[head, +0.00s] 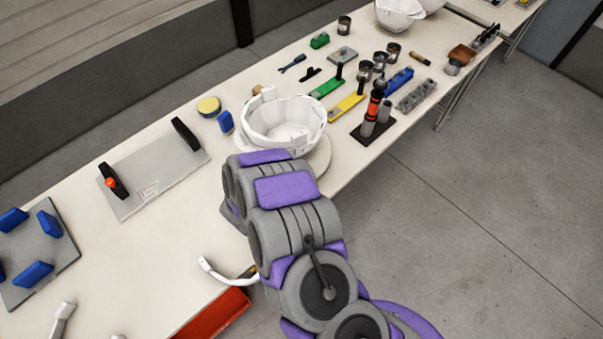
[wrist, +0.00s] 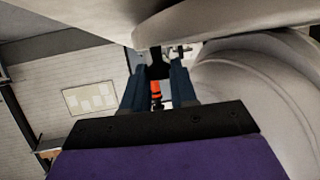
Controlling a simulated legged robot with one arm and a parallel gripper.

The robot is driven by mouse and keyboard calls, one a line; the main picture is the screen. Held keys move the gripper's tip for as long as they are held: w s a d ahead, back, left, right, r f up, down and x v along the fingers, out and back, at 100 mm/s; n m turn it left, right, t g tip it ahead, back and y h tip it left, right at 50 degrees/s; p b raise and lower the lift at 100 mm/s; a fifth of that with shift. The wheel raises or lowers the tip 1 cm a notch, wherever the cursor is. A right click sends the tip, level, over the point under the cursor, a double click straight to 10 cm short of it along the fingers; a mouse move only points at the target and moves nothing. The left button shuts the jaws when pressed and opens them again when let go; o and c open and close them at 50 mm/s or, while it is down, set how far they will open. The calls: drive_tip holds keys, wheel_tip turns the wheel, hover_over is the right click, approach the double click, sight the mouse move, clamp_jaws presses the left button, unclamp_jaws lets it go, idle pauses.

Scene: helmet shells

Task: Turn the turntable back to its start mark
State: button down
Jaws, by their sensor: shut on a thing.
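The turntable is a pale round disc (head: 322,157) near the table's right edge, mostly hidden by my arm and the white helmet shell (head: 284,122) on it. The shell sits open side up. In the wrist view the pale disc edge (wrist: 225,22) spans the top, close above my fingers. My gripper (wrist: 158,72) has dark blue fingers closed on a small dark piece (wrist: 157,58) just under the disc edge. I cannot tell its full shape. In the head view my gripper is hidden behind my arm. No start mark can be made out.
A stand with an orange-banded tool (head: 375,112) is right of the shell. Yellow (head: 346,107) and green tools and several metal cups lie beyond. A grey plate with black handles (head: 150,180) lies left. A red tray (head: 212,314) is at the near edge.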

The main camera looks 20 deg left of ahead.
drive_tip(key=shift+s+d+f, duration=0.1)
drive_tip(key=shift+d+f, duration=0.05)
drive_tip(key=shift+f, duration=0.05)
drive_tip(key=c, duration=0.9)
unclamp_jaws()
drive_tip(key=shift+r, duration=0.15)
drive_tip(key=shift+c, duration=0.2)
drive_tip(key=shift+r, duration=0.5)
wheel_tip(320, 180, up, 2)
drive_tip(key=shift+r+p, duration=0.2)
drive_tip(key=shift+p, duration=0.25)
drive_tip(key=s+d+r, duration=0.1)
drive_tip(key=s+d, duration=0.8)
drive_tip(key=s, duration=0.3)
drive_tip(key=shift+s+d+r+p, duration=0.2)
drive_tip(key=shift+s+r+p, duration=0.05)
drive_tip(key=shift+s+p, duration=0.15)
